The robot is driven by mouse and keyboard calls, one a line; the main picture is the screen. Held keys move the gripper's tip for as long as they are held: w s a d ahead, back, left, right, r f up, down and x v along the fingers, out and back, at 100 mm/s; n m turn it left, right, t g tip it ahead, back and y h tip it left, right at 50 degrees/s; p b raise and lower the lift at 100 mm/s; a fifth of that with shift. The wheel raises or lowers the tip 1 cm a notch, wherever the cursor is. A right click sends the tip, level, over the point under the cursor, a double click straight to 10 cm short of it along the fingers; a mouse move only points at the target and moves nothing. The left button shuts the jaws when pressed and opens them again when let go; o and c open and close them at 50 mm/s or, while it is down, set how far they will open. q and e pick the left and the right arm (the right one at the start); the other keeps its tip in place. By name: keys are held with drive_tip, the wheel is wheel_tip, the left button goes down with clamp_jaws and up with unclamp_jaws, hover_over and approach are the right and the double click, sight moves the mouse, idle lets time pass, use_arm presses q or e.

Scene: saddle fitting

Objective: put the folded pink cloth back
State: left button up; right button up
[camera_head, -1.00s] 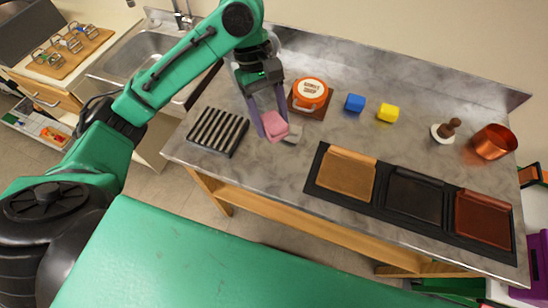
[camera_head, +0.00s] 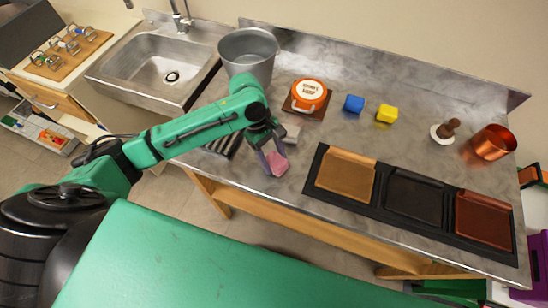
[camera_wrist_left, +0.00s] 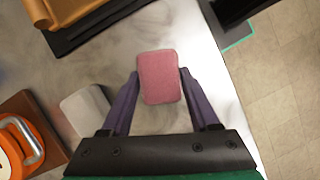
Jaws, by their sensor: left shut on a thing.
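The folded pink cloth (camera_head: 277,164) is between the purple fingers of my left gripper (camera_head: 273,160), near the front edge of the grey stone counter (camera_head: 255,182). The left wrist view also shows the cloth (camera_wrist_left: 159,77), a rounded pink block shape with a finger on each side. My left gripper (camera_wrist_left: 158,86) is shut on it. I cannot tell whether the cloth touches the counter. A slatted dark rack (camera_head: 224,144) lies to the left, partly hidden under my left arm. My right gripper is not in view.
A small grey-white block (camera_head: 292,133) is just behind the cloth. An orange-and-white round pot (camera_head: 308,96) on a brown board, blue (camera_head: 354,103) and yellow (camera_head: 387,114) blocks are farther back. A black tray (camera_head: 328,190) with coloured panels is to the right. A metal bucket (camera_head: 249,52) stands behind.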

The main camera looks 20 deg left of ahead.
use_arm(q)
drive_tip(key=shift+f, duration=0.2)
drive_tip(key=shift+f, duration=0.1)
drive_tip(key=o, duration=1.3)
drive_tip(key=v, duration=1.2)
drive_tip(key=shift+d, duration=0.15)
